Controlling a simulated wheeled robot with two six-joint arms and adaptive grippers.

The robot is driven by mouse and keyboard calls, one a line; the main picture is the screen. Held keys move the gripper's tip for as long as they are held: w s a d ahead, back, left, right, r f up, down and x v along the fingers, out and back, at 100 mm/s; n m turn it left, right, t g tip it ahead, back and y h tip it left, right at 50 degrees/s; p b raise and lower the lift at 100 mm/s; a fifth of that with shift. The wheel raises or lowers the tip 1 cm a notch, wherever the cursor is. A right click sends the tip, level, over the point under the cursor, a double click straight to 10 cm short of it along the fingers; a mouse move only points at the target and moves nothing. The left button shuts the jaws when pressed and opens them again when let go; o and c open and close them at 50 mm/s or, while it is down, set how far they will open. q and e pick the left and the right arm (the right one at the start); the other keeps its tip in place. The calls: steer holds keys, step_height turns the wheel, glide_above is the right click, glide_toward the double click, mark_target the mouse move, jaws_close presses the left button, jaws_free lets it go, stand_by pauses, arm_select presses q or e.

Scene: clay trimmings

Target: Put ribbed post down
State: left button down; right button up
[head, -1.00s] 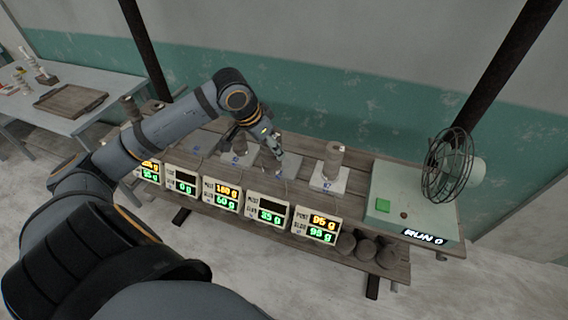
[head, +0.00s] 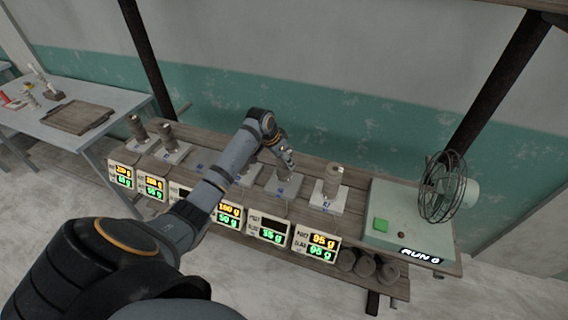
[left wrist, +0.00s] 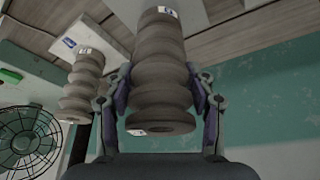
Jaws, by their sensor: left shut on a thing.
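My left gripper (head: 288,162) is over the bench, close to an empty-looking scale plate (head: 284,187). In the left wrist view its two fingers (left wrist: 161,90) are shut on a grey-brown ribbed post (left wrist: 160,65). The post's near end, with a hollow and a small white tag, faces the camera. Its far end is by a pale plate with a blue mark; I cannot tell if they touch. A second ribbed post (head: 333,176) stands on the scale plate (head: 328,198) to the right; it also shows in the left wrist view (left wrist: 84,88). My right gripper is not in view.
More posts (head: 168,135) stand on scales at the bench's left end. Lit displays (head: 317,244) line the front edge. A green box (head: 385,205) with a wire fan (head: 447,187) is at the right. Dark round pieces (head: 364,265) sit below. A side table with a tray (head: 78,117) is left.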

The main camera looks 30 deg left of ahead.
mark_target(284, 165)
arm_select(q)
steer(key=shift+w+f, duration=0.2)
steer(key=shift+f, duration=0.05)
step_height(284, 165, down, 2)
steer(key=shift+f+p, duration=0.2)
steer(key=shift+p, duration=0.75)
steer(key=shift+f, duration=0.25)
steer(key=shift+c, duration=2.3)
jaws_free()
steer(key=shift+s+f, duration=0.1)
steer(key=shift+f, duration=0.1)
